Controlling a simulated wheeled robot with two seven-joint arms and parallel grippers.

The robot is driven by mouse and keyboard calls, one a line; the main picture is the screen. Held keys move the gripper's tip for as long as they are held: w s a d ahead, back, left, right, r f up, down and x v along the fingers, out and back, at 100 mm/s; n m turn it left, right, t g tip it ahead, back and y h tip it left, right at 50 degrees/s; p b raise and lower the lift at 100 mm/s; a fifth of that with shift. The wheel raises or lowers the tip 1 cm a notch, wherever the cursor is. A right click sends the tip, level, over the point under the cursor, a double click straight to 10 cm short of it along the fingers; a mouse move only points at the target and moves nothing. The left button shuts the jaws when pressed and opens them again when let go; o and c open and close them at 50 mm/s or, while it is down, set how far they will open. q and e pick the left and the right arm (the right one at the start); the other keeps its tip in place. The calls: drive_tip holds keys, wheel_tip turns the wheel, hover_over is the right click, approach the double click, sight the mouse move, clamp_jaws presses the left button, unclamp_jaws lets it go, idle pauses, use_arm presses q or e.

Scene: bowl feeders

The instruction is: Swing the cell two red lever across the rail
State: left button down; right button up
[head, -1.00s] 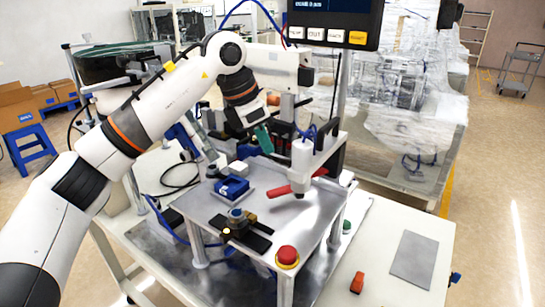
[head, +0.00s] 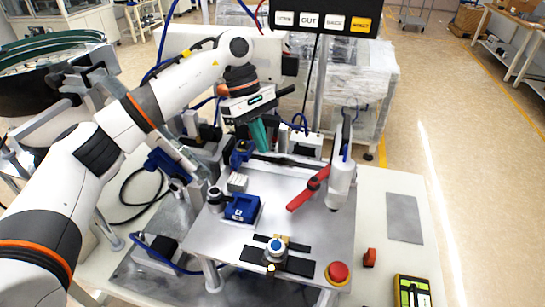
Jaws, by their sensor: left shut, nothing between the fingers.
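The red lever (head: 308,188) lies slantwise over the metal plate of the cell, its near end pointing lower left. Its far end meets a fixture beside the white cylinder (head: 341,186). My left gripper (head: 259,143) has teal fingers that are shut and empty, pointing down at the back of the plate. It is to the left of and behind the lever, apart from it. I cannot tell for sure which part is the rail; a dark bar (head: 288,161) runs along the plate's back edge. My right gripper is not in view.
A blue block (head: 242,208) and a dark clamp with a round knob (head: 276,250) sit on the plate (head: 220,240). A red button (head: 338,272) is at the front right corner. A hanging screen panel (head: 325,18) is above. A bowl feeder (head: 50,65) stands left.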

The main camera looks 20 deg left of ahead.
sight(313, 185)
use_arm(q)
drive_tip(key=p+x, duration=0.3)
drive_tip(key=x, duration=0.5)
drive_tip(key=shift+s+d, duration=0.1)
drive_tip(key=shift+d, duration=0.05)
drive_tip(key=d+p, duration=0.1)
drive_tip(key=s+d, duration=0.1)
drive_tip(key=d+p, duration=0.1)
drive_tip(key=shift+s+f+p, duration=0.25)
drive_tip(key=shift+f+p, duration=0.05)
drive_tip(key=shift+f, duration=0.1)
drive_tip(key=shift+s+d+f, duration=0.15)
drive_tip(key=shift+s+d, duration=0.15)
drive_tip(key=shift+d, duration=0.15)
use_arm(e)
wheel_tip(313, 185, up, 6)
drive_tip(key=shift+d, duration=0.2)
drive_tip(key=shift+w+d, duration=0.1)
